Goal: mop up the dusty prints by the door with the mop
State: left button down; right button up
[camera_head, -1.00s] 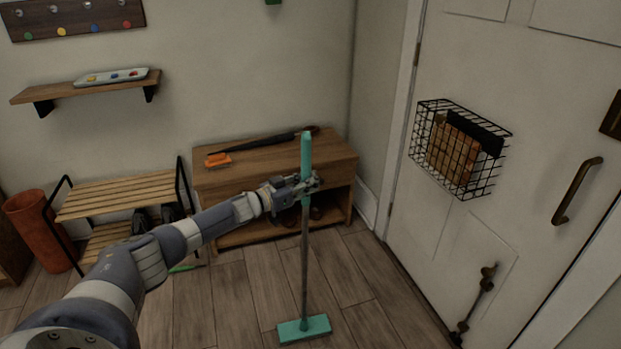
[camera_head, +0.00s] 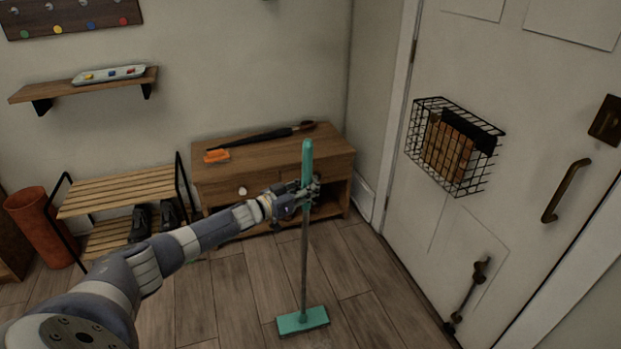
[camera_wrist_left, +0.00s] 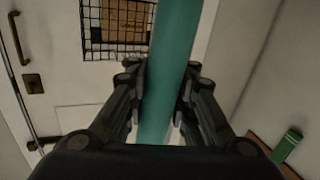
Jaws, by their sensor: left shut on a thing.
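My left gripper (camera_head: 309,190) is shut on the teal upper grip of the mop (camera_head: 304,255). The mop stands nearly upright, with its flat teal head (camera_head: 303,320) at the wooden floor. In the left wrist view the two fingers (camera_wrist_left: 162,95) are on either side of the mop's teal handle (camera_wrist_left: 172,60). The door (camera_head: 440,220) is white and shut, to the right of the mop. I cannot make out any dusty prints on the floor in these frames. My right gripper is not in view.
A wooden bench (camera_head: 262,160) behind the gripper bears a dark umbrella (camera_head: 250,138) and an orange brush (camera_head: 216,156). A slatted shoe rack (camera_head: 115,195) stands left, beside a terracotta bin (camera_head: 42,228). A wire basket (camera_head: 455,147) sticks out from the door. Floor around the mop head is clear.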

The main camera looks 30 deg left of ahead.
pick_arm(q)
jog(key=s+d+p, duration=1)
jog(key=s+d, duration=0.1)
jog(key=d, duration=0.4)
jog(key=s+d+p, duration=1)
jog(key=s+d, duration=0.2)
jog(key=d, duration=0.3)
jog(key=shift+s, duration=0.2)
dwell(3.5)
